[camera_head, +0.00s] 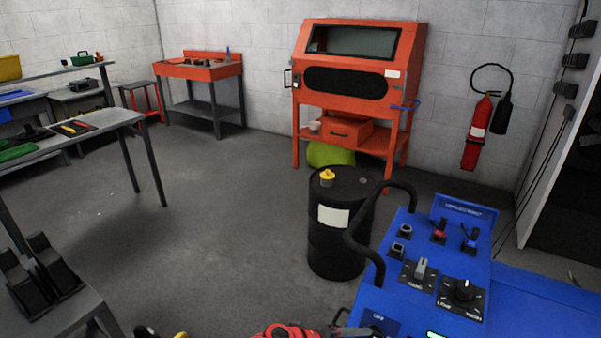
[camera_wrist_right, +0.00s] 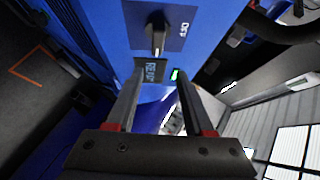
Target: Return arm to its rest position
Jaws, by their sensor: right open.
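My right gripper (camera_wrist_right: 160,98) is open and empty in the right wrist view, its two dark fingers apart in front of a blue control console (camera_wrist_right: 105,50). A black knob (camera_wrist_right: 157,32) on the console lies beyond the fingertips, apart from them. A small dark label (camera_wrist_right: 152,70) and a green lit display (camera_wrist_right: 175,74) lie just past the fingertips. In the head view, part of my right arm (camera_head: 285,331) shows at the bottom edge, beside the blue console (camera_head: 400,300). My left gripper cannot be made out; only small dark and yellow parts show at the bottom edge.
A bent black rail (camera_head: 372,235) stands at the console's left side. A black drum (camera_head: 338,250) is close behind it. An orange cabinet (camera_head: 350,70) and a fire extinguisher (camera_head: 477,132) are at the back. Benches stand at left; the floor (camera_head: 225,215) between is clear.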

